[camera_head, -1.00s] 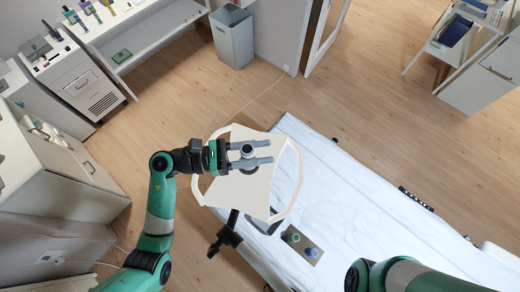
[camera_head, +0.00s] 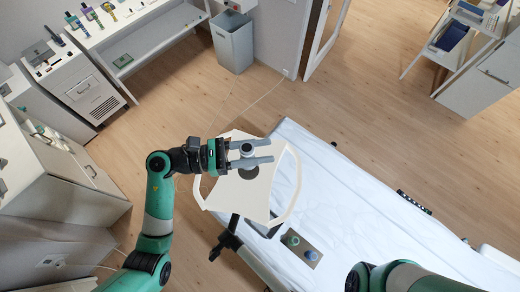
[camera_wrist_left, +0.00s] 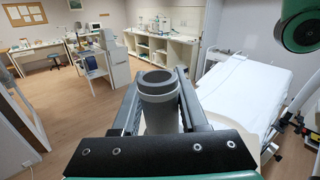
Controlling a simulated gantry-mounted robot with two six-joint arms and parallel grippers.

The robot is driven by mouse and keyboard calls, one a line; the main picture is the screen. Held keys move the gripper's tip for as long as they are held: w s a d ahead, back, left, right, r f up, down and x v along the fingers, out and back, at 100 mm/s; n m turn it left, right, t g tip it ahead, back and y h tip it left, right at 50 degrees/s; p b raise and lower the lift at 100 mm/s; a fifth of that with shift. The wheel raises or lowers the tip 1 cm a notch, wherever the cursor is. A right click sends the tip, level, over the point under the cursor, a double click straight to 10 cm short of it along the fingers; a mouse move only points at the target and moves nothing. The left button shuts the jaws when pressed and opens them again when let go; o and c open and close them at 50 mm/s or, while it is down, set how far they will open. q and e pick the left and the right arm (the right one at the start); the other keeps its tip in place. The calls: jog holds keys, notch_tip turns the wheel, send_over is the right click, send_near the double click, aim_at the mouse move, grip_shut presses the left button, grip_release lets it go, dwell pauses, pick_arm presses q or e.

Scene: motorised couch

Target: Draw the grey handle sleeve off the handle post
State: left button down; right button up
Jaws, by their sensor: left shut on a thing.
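The grey handle sleeve (camera_head: 247,149) is an upright, open-topped tube between the fingers of my left gripper (camera_head: 249,155). The gripper is shut on it; the left wrist view shows the sleeve (camera_wrist_left: 158,100) with a ring-shaped top rim between the fingers. Below it in the head view is a white panel (camera_head: 238,195) with white loops at its sides and a dark round disc (camera_head: 248,173). The handle post is not distinct in either view, so I cannot tell whether it is still inside the sleeve. My right gripper is out of view.
The white couch (camera_head: 350,210) lies to the right of the panel, with a small control plate (camera_head: 302,250) near its edge. A grey bin (camera_head: 232,45) and a bench (camera_head: 135,35) stand at the back. The floor between is mostly clear.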

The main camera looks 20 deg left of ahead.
pick_arm(q)
jog(key=shift+w+r, duration=0.15)
jog(key=shift+r, duration=1.75)
notch_tip(320, 180, up, 7)
